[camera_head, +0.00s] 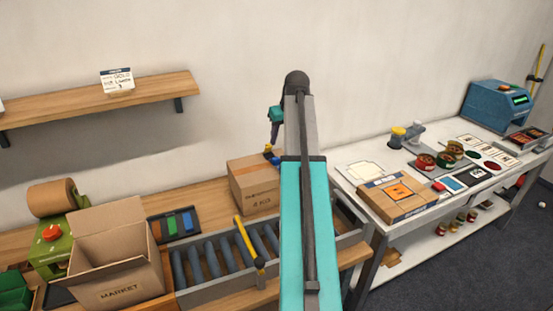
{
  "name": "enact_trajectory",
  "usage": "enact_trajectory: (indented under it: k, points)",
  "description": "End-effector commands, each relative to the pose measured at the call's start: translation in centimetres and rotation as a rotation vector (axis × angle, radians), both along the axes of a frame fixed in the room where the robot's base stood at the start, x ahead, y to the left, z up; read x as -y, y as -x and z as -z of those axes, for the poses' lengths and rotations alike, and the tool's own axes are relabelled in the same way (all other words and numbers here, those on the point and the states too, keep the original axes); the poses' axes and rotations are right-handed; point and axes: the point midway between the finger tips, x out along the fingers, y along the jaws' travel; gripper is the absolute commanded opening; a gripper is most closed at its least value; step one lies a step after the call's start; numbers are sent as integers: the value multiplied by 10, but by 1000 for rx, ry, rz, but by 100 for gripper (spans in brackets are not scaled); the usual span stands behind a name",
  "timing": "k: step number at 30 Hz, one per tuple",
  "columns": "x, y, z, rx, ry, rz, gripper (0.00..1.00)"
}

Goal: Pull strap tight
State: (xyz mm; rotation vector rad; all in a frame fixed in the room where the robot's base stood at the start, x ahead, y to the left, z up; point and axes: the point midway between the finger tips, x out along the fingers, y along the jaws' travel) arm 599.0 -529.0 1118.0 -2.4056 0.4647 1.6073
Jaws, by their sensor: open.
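My arm reaches up and over the bench, and my gripper (272,147) points down above the closed cardboard box (256,190) marked 4 KG. The gripper is small here and its fingers are hard to make out; it is open. Small blue and yellow pieces show just below it, at the box's top right; I cannot tell whether it touches them. I cannot make out a strap around the box. A yellow bar (246,239) with dark ends lies tilted over the roller conveyor (207,262) in front of the box. My arm hides part of the conveyor's right side.
An open MARKET carton (118,263) stands left of the rollers, beside a green machine (52,247) with a paper roll. A dark tray (175,225) of coloured pieces lies behind. The right white table (359,153) holds a flat box (396,198), jars and cards. A shelf (95,103) is on the wall.

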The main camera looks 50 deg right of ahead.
Motion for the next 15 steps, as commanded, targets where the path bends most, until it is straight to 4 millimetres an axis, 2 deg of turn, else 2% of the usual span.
enact_trajectory:
  k: [8, 15]
  points:
    - [2, -6, 14, -1, 0, 0, 44]
    - [6, -14, 37, -1, -2, 1, 44]
